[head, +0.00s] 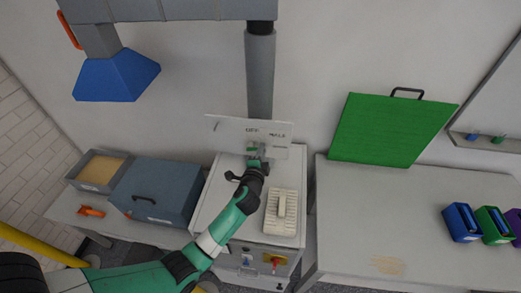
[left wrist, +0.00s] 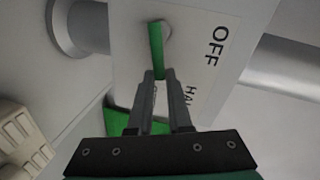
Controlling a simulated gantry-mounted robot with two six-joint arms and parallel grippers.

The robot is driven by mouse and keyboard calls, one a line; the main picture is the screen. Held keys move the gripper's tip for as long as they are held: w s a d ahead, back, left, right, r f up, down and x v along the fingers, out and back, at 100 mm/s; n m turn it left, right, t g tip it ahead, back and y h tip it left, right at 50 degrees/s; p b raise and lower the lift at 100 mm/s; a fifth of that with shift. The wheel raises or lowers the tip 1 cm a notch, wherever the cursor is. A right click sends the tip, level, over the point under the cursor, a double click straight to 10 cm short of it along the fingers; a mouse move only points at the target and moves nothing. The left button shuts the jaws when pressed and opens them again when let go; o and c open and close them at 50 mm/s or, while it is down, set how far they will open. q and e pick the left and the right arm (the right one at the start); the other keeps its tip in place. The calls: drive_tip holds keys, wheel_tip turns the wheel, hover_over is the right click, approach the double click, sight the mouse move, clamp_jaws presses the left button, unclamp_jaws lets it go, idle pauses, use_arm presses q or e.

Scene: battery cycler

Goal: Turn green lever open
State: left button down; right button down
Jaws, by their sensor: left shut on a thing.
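The green lever (left wrist: 156,50) sticks out from a white panel (left wrist: 192,30) with printed lettering, "OFF" among it. In the left wrist view my left gripper (left wrist: 157,75) is shut on the lever's lower end, one finger on each side. In the head view the panel (head: 222,130) stands upright at the back of a white cabinet. My left gripper (head: 256,155) reaches it from below, and a bit of green shows there. The gripper covers most of the lever in the head view. My right gripper is not in view.
A ribbed pale block (head: 281,212) sits on the cabinet (head: 213,195) right of my arm. A blue-grey box (head: 157,190) stands to the left. A grey table (head: 350,225) with a leaning green board (head: 390,130) and coloured bins (head: 462,222) is to the right. A grey pipe (head: 260,75) rises behind the panel.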

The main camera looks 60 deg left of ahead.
use_arm(q)
drive_tip(key=shift+w+f+m+g, duration=0.15)
drive_tip(key=shift+f+m, duration=0.15)
drive_tip(key=shift+m, duration=0.25)
drive_tip(key=shift+s+f+m+g, duration=0.15)
drive_tip(key=shift+f+m, duration=0.15)
drive_tip(key=shift+m, duration=0.25)
drive_tip(key=c, duration=0.8)
unclamp_jaws()
drive_tip(key=shift+c, duration=0.2)
drive_tip(key=shift+w, duration=0.1)
drive_tip(key=p+v, duration=0.1)
drive_tip(key=v, duration=1)
drive_tip(key=shift+d, duration=0.4)
drive_tip(key=shift+f, duration=0.1)
